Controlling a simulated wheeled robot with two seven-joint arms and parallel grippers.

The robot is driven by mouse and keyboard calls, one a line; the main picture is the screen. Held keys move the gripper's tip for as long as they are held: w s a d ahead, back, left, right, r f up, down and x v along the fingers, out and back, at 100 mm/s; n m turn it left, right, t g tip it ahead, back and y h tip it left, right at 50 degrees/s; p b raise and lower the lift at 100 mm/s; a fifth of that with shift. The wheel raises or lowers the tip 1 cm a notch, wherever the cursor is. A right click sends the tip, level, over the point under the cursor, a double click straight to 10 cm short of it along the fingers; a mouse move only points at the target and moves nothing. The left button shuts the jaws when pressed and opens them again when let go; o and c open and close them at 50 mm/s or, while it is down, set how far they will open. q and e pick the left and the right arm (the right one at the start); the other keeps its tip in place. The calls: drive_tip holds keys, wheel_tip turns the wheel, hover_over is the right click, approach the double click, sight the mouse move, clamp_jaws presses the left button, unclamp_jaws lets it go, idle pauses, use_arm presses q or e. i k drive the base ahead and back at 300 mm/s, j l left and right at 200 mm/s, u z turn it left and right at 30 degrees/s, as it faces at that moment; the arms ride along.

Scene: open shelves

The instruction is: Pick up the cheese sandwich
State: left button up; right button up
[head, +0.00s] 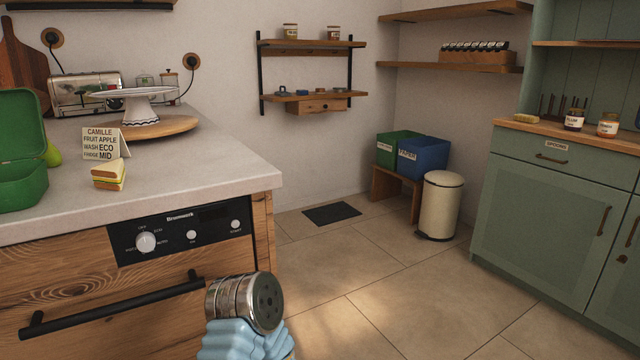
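The cheese sandwich (109,176) is a small stacked block with pale bread and yellow and green layers. It sits on the light countertop near its front edge, just in front of a small note card and to the right of a green box. Neither gripper's fingers show in the head view. A metal cylinder on a blue ribbed part rises from the bottom edge, in front of the cabinet and below the counter. It looks like part of my arm, and I cannot tell which one.
The open green box (22,185) and the note card (104,143) stand close to the sandwich. Behind are a white cake stand (136,105) on a wooden board and a toaster (86,92). The counter right of the sandwich is clear. A black handle (110,303) juts out below.

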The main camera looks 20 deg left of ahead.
sight(110, 175)
drive_tip(key=i+l+u, duration=0.1)
drive_tip(key=i+u, duration=0.15)
drive_tip(key=u, duration=0.2)
drive_tip(key=i+l+u, duration=0.15)
drive_tip(key=u, duration=0.35)
drive_tip(key=i+l+u, duration=0.25)
drive_tip(key=u, duration=0.2)
